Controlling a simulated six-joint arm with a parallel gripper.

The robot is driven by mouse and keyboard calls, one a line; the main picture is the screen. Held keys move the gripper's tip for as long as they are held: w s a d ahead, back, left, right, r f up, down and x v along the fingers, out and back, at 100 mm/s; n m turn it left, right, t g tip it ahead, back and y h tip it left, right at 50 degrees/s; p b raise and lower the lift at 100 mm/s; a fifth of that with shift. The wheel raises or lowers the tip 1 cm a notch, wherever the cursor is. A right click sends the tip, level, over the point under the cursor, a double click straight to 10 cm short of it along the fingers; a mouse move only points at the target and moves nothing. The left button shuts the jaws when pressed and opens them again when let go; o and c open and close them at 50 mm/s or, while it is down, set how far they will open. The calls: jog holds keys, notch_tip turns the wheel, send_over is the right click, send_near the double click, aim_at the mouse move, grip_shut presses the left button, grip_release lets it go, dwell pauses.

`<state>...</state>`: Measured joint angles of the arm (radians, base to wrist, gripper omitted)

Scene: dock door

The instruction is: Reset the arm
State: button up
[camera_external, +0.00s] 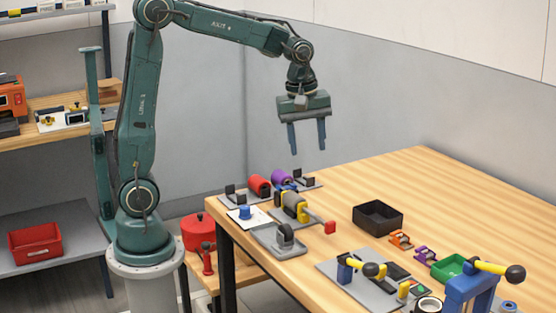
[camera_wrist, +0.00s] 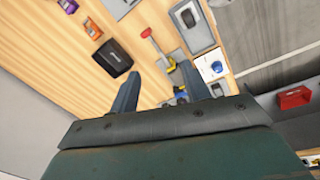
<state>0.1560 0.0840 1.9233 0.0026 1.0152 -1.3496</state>
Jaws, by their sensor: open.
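My gripper (camera_external: 307,137) hangs from the end of my raised arm, pointing down, in the external view. It is above the far left part of the wooden table (camera_external: 400,185), clear of everything on it. Its two blue fingers are apart with nothing between them. In the wrist view, the fingers of my gripper (camera_wrist: 160,90) also stand wide apart and empty, with the table surface and several fixtures seen below and beyond them.
A black bin (camera_external: 378,217) stands mid-table. Red and purple cylinders (camera_external: 260,186) and a grey-yellow fixture (camera_external: 294,206) with a red-ended handle crowd the left end. Toggle clamps (camera_external: 470,288) and a green tray (camera_external: 450,267) are at front right. The far right tabletop is bare.

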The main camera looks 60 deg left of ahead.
jog(key=s+a+r+m+t, duration=0.1)
jog(key=s+a+m+t, duration=0.1)
jog(key=s+m, duration=0.4)
jog(key=s+a+r+m+t, duration=0.1)
jog(key=s+a+m, duration=0.3)
jog(key=s, duration=0.9)
jog(key=m+t, duration=0.1)
jog(key=m, duration=0.2)
jog(key=shift+s+r+m, duration=0.3)
jog(key=shift+s, duration=0.05)
